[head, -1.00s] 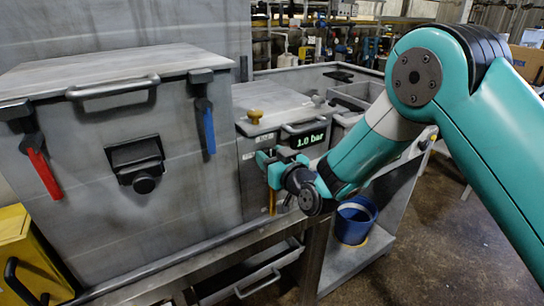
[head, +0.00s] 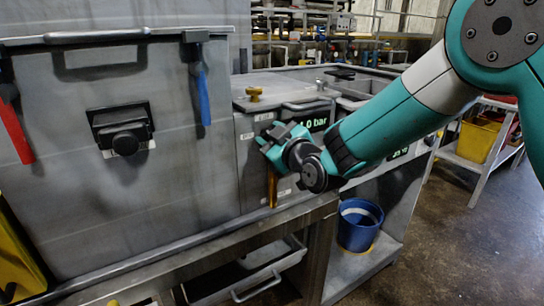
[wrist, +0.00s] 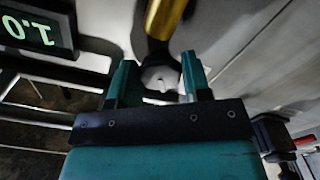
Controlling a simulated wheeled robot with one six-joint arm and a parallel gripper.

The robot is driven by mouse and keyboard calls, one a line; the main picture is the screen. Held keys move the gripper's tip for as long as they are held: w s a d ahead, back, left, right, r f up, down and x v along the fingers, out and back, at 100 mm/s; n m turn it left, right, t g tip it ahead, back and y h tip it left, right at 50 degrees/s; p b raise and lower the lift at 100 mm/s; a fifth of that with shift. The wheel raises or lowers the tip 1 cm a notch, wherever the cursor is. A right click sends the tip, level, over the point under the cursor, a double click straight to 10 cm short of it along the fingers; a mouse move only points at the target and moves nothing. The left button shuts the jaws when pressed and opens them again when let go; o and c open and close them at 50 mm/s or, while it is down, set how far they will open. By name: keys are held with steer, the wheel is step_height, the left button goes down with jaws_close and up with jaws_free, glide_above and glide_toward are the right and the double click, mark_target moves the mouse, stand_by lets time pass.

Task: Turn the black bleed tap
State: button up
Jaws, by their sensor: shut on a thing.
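My gripper (head: 268,140) is at the front panel of the smaller grey unit, left of its green-lit display. In the wrist view my gripper (wrist: 160,82) has its two teal fingers either side of a dark round part, the black bleed tap (wrist: 158,50), and is shut on it. A pale disc with a short white mark shows between the fingers. In the head view the tap is hidden behind my gripper. A brass-coloured handle (head: 272,186) hangs just below my gripper and shows at the top of the wrist view (wrist: 166,18).
The display (wrist: 30,28) reads 1.0 bar. A blue bucket (head: 358,226) stands on a low shelf.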

steer(key=n+b, duration=1)
steer(key=b, duration=0.1)
steer(key=shift+f+b, duration=0.1)
steer(key=shift+b, duration=0.3)
steer(key=shift+n, duration=0.3)
steer(key=o, duration=0.9)
steer(key=b+v, duration=0.1)
steer(key=v, duration=1.6)
steer(key=shift+d+b, duration=0.2)
steer(key=shift+b, duration=0.1)
